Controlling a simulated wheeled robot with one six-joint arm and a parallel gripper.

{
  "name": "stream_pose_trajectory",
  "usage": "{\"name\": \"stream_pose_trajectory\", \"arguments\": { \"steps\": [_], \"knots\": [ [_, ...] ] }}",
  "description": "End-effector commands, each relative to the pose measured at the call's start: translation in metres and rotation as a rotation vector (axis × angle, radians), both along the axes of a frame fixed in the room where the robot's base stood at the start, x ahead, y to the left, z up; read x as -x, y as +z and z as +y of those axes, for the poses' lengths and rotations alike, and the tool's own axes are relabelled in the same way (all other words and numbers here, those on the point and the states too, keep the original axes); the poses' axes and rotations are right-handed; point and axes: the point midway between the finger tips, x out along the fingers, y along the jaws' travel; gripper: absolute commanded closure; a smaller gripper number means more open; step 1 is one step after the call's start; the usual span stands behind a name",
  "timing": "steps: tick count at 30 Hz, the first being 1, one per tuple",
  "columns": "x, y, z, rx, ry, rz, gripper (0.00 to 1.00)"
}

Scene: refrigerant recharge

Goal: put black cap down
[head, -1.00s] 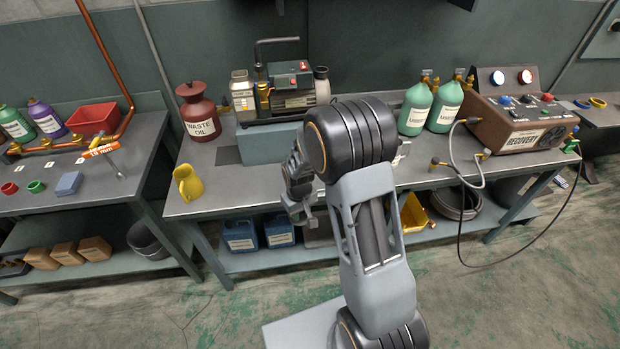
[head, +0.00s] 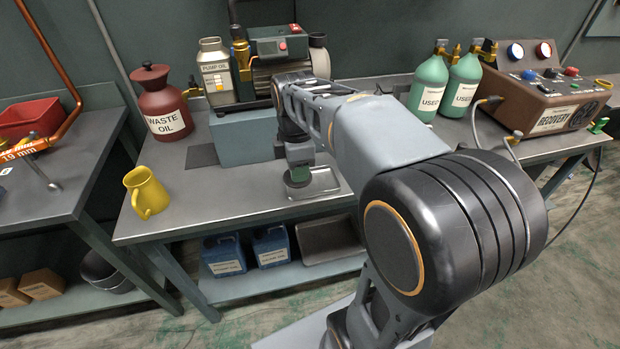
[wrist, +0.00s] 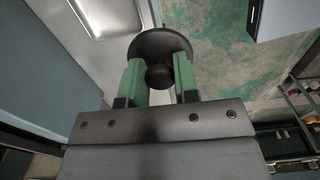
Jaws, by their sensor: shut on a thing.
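The black cap (wrist: 160,42), a round dark disc with a knob, is in the wrist view. My gripper (wrist: 158,68) has its two green fingers on either side of the knob and is shut on it. In the head view my gripper (head: 298,172) points down over the front of the bench, with the dark cap (head: 298,182) below it, beside or over the left part of a shallow metal tray (head: 325,184). The tray also shows in the wrist view (wrist: 112,18). I cannot tell whether the cap touches a surface.
A yellow jug (head: 148,192) and a red waste oil can (head: 163,105) stand left on the bench (head: 220,200). The pump (head: 285,70) and pump oil can (head: 216,72) are behind. Green bottles (head: 430,88) and the recovery unit (head: 540,95) are right. Bench surface near the jug is clear.

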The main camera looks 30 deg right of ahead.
Motion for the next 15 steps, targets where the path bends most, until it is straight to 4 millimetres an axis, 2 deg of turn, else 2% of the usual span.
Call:
{"name": "stream_pose_trajectory", "arguments": {
  "steps": [3,6,10,15],
  "knots": [
    [-0.023,-0.016,-0.023,-0.001,-0.006,0.005,0.94],
    [-0.037,-0.031,-0.037,-0.001,-0.003,0.005,0.94],
    [-0.049,-0.051,-0.048,-0.001,-0.001,0.004,0.94],
    [-0.058,-0.066,-0.056,0.0,0.002,0.001,0.94]
  ]
}}
